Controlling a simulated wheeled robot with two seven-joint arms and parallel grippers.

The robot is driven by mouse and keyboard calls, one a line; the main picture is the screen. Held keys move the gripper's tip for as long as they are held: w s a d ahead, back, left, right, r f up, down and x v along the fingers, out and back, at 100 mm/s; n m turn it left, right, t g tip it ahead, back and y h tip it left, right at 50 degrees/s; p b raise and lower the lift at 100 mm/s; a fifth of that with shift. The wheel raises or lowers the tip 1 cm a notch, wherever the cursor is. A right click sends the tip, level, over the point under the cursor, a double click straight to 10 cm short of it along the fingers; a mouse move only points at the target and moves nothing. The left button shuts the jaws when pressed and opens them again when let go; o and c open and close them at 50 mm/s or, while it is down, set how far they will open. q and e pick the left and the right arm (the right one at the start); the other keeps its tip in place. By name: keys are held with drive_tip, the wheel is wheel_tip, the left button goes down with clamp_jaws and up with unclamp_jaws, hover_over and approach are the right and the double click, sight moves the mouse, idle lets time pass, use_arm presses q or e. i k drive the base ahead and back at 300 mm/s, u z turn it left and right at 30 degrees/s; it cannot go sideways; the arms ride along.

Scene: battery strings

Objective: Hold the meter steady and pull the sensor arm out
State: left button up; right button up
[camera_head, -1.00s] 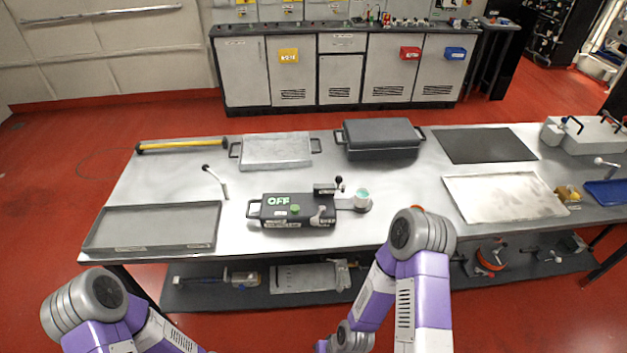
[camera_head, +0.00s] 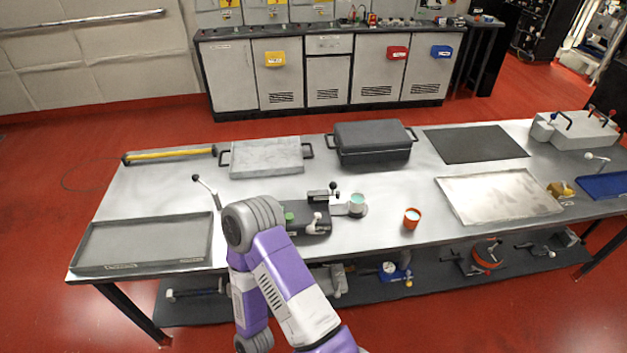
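The dark meter box (camera_head: 310,222) lies flat near the table's front middle. My purple arm covers its left part, including its label. A green button and a small light lever show on its top. A short pale arm (camera_head: 339,209), which looks like the sensor arm, sticks out from its right side and ends at a round cup with a turquoise top (camera_head: 357,202). A black-knobbed part stands at the box's back right corner. The arm in view bends in front of the box; contact cannot be told. Neither gripper is in view.
An orange cup (camera_head: 412,218) stands right of the meter. A grey tray (camera_head: 142,243) lies left, a pale tray (camera_head: 500,196) right. A lidded dark case (camera_head: 372,141) and a silver case (camera_head: 266,157) stand behind. A small upright lever (camera_head: 205,188) is left of the meter.

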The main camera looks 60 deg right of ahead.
sight(333, 185)
drive_tip(key=i, duration=0.95)
drive_tip(key=z, duration=2.4)
